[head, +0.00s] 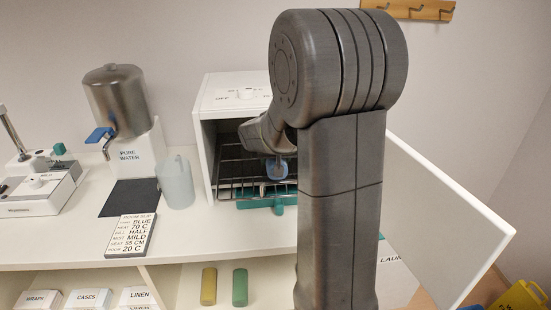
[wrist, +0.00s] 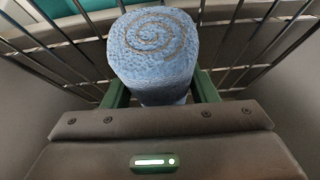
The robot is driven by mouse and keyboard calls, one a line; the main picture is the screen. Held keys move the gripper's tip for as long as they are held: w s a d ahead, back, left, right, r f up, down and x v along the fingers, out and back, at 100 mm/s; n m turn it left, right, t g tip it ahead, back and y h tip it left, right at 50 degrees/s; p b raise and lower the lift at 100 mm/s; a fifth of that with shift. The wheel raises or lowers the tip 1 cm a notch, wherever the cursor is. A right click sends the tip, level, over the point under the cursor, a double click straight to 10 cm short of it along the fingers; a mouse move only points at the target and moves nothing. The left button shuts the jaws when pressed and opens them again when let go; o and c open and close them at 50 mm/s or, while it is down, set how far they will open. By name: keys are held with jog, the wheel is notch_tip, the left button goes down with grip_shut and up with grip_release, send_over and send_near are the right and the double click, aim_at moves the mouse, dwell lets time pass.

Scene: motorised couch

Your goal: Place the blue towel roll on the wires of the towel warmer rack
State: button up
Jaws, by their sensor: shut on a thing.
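The blue towel roll (wrist: 153,48) fills the middle of the wrist view, its spiral end facing the camera. My gripper (wrist: 162,95) is shut on it, with a green finger on each side. In the head view the roll (head: 277,170) shows small inside the open white towel warmer (head: 204,150), over the wire rack (head: 232,168). The rack's wires (wrist: 240,45) run behind and beside the roll in the wrist view. I cannot tell whether the roll touches them. My arm hides the right part of the warmer.
The warmer's door (head: 450,215) stands open at the right. A grey-blue jug (head: 177,183), a water dispenser (head: 116,100) and a sign card (head: 131,235) stand to the left. A yellow roll (head: 208,286) and a green roll (head: 240,287) are on the lower shelf.

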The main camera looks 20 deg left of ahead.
jog(key=shift+f, duration=0.1)
jog(key=o, duration=0.6)
jog(key=shift+f, duration=0.1)
jog(key=o, duration=0.4)
jog(key=shift+r, duration=0.35)
jog(key=v, duration=1.2)
jog(key=shift+f, duration=0.1)
